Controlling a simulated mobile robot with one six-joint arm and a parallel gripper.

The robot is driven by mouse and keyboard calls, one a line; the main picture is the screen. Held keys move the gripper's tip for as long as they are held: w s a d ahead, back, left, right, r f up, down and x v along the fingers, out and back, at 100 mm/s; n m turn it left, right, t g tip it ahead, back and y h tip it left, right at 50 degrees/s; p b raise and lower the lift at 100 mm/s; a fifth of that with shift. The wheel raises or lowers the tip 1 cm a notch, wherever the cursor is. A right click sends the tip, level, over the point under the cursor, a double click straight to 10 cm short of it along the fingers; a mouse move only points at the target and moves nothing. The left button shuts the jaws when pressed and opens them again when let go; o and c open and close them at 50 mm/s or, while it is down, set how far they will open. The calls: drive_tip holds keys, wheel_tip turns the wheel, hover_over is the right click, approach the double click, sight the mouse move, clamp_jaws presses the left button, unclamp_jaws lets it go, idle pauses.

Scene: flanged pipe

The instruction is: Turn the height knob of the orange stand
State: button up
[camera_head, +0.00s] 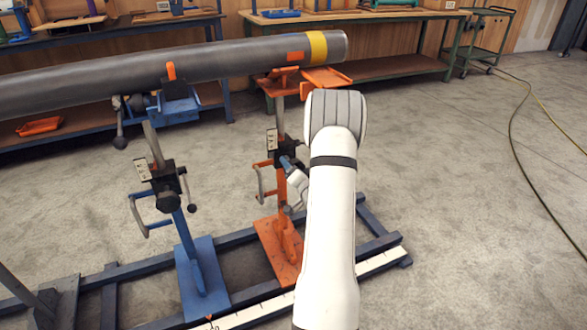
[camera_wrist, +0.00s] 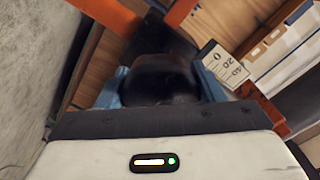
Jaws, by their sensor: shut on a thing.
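The orange stand (camera_head: 277,254) stands upright on the rail frame, with its orange cradle under the right end of the pipe (camera_head: 200,66). My white arm comes in from the front and hides the stand's right side. My gripper (camera_head: 289,166) is at the stand's dark clamp block, partly hidden behind my arm. In the wrist view, the blue fingers of my gripper (camera_wrist: 162,92) are shut on the dark round height knob (camera_wrist: 160,76). A white height scale (camera_wrist: 222,65) shows just right of the knob, and orange stand parts (camera_wrist: 268,112) lie beyond it.
A blue stand (camera_head: 190,245) with its own knob and handle stands just left on the same rail frame (camera_head: 130,275). Workbenches (camera_head: 400,66) line the back. A yellow-green hose (camera_head: 530,95) lies on the floor at right. The floor at right is otherwise clear.

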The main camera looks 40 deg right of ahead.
drive_tip(key=o, duration=1)
drive_tip(key=shift+p+v, duration=0.7)
drive_tip(key=shift+v, duration=3.2)
